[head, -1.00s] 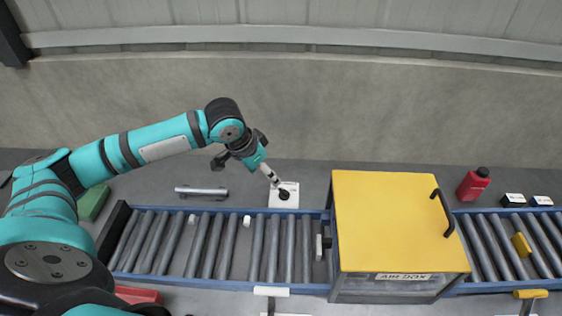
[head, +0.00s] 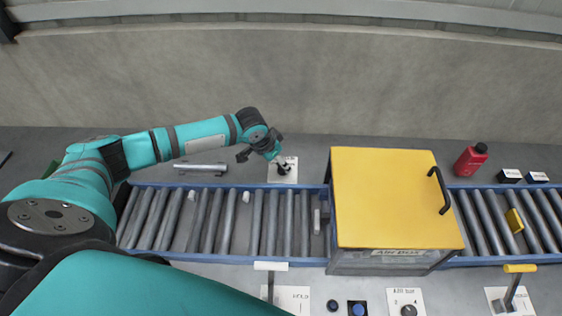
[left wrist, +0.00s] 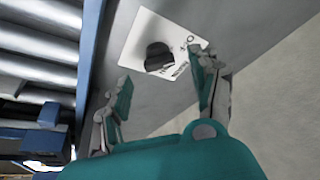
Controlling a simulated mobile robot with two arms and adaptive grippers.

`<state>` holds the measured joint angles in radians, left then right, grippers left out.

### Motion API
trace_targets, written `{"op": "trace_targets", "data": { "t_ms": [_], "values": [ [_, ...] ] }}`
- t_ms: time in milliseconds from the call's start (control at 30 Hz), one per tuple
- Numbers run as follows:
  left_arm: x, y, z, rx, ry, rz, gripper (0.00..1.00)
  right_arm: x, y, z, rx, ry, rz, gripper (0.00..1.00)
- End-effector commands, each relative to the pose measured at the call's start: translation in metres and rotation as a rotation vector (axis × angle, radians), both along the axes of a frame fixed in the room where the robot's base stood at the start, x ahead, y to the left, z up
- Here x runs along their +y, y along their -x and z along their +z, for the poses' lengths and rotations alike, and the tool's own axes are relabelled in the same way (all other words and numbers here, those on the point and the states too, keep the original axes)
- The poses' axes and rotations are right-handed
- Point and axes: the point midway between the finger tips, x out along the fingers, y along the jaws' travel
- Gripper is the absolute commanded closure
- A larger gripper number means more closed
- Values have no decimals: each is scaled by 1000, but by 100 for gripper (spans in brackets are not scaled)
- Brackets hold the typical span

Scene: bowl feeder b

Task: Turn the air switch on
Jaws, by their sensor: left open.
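A white plate with a black knob (head: 283,169) lies on the grey surface behind the conveyor. In the left wrist view the black knob (left wrist: 159,57) stands on its white plate (left wrist: 141,32) with small print, partly hidden and too small to read surely. My left gripper (head: 279,160) is over that plate in the head view. In the left wrist view its two fingers are spread, with the knob ahead of the gap between them and nothing held. Another black knob (head: 408,310) on a white labelled plate is at the front edge. My right gripper is not in view.
A roller conveyor (head: 205,220) runs across. A yellow-topped box (head: 385,195) with a black handle stands over it, right of my gripper. A grey bar handle (head: 200,169) lies left of the plate. A red bottle (head: 470,158) stands at right. White (head: 270,266) and yellow (head: 519,268) levers are in front.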

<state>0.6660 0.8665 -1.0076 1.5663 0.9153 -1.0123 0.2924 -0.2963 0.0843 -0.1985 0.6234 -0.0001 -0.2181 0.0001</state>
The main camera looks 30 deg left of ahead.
Motion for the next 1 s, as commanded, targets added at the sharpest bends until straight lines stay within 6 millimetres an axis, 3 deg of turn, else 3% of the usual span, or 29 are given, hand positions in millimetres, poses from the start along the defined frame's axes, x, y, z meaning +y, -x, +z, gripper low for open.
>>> {"op": "trace_targets", "data": {
  "t_ms": [233,567,1000],
  "values": [
    [-4,-10,-26,0,1,1,37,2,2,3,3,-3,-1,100],
    [-4,-12,-30,0,0,-1,37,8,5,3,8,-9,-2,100],
    [-4,-12,-30,0,0,0,92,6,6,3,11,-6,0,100]
  ]
}}
